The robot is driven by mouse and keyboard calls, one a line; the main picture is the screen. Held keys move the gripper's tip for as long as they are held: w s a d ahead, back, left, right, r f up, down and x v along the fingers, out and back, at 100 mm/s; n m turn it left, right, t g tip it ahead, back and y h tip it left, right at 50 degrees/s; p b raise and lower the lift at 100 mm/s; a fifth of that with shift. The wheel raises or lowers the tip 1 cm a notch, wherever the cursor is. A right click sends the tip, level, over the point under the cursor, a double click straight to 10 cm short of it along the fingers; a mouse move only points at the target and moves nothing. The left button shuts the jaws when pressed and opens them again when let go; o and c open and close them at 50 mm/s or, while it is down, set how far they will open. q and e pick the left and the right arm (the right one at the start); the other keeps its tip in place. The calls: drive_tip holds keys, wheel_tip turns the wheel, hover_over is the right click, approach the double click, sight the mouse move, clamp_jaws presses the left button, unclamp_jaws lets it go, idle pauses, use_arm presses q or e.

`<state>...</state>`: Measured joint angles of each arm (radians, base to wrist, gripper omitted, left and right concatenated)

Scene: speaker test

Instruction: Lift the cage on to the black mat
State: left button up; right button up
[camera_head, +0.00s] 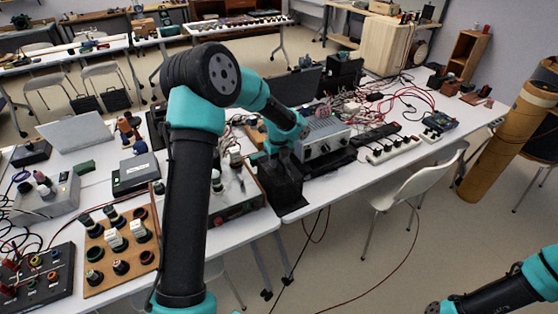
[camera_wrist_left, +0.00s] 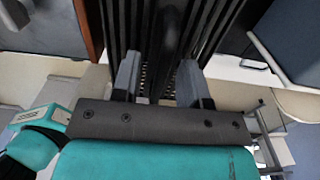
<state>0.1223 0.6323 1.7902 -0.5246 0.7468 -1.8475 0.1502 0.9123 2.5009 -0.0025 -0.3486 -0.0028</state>
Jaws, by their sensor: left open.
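A dark cage (camera_head: 283,186) stands near the front edge of the table, below my left gripper. In the left wrist view the cage (camera_wrist_left: 218,32) shows as long black bars filling the upper middle. My left gripper (camera_head: 282,150) is at the top of the cage in the head view, its fingers hard to see there. In the left wrist view the left gripper (camera_wrist_left: 158,75) is open, its two grey fingers on either side of a black bar that looks like a handle. I cannot clearly tell the black mat from other dark items.
A grey instrument box (camera_head: 322,137) stands right of the cage. A wooden board with dark knobs (camera_head: 121,245) lies to the left. A white power strip (camera_head: 394,149) and red cables (camera_head: 410,97) lie to the right. A white chair (camera_head: 412,187) stands in front of the table.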

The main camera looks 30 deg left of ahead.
use_arm(q)
wheel_tip(320, 180, up, 18)
drive_tip(key=shift+f, duration=0.25)
idle(0.5)
idle(0.4)
